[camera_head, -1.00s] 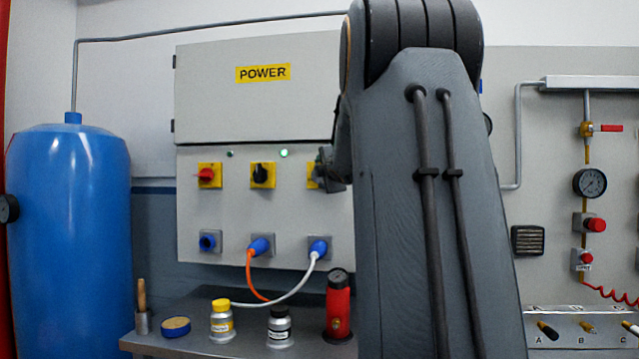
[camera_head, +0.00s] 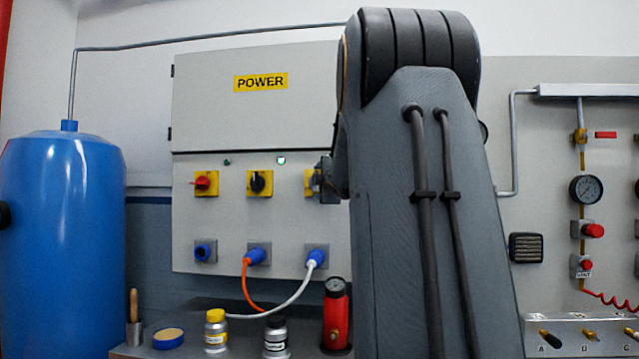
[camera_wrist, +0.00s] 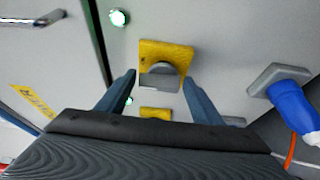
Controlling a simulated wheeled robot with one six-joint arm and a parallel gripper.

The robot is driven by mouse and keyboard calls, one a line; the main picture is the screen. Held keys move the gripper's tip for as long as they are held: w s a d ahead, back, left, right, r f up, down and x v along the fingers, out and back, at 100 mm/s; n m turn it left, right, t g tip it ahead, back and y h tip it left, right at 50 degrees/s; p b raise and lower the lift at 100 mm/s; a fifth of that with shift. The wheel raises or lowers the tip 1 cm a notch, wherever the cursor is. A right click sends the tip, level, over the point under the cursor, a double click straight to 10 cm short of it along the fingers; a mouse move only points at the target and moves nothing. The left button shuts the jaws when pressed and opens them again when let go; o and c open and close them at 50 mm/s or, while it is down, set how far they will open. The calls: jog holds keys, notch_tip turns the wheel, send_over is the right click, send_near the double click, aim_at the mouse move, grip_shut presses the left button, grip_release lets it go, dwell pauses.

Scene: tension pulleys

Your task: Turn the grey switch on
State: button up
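The grey switch (camera_wrist: 161,72) is a grey knob on a yellow square plate (camera_wrist: 180,52) in the wrist view. In the head view, only the left part of its yellow plate (camera_head: 308,183) shows, and the knob is hidden behind my gripper and arm. My gripper (camera_wrist: 160,82) is open, with one blue-grey finger to each side of the knob. There is a visible gap between each finger and the knob in the wrist view. I cannot tell how far the fingertips are from the panel. In the head view my gripper (camera_head: 326,181) is close to the panel.
Left of it are a black switch (camera_head: 258,182) and a red switch (camera_head: 204,183) on yellow plates. A lit green lamp (camera_head: 281,160) is above. Blue plugs (camera_head: 317,257) with cables are below. A shelf (camera_head: 184,344) holds bottles and a red cylinder (camera_head: 337,315).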

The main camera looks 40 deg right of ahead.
jog(key=shift+o, duration=1)
jog(key=v, duration=0.7)
jog(key=shift+s+a+b, duration=0.2)
jog(key=shift+s+b, duration=0.15)
jog(key=shift+f, duration=0.1)
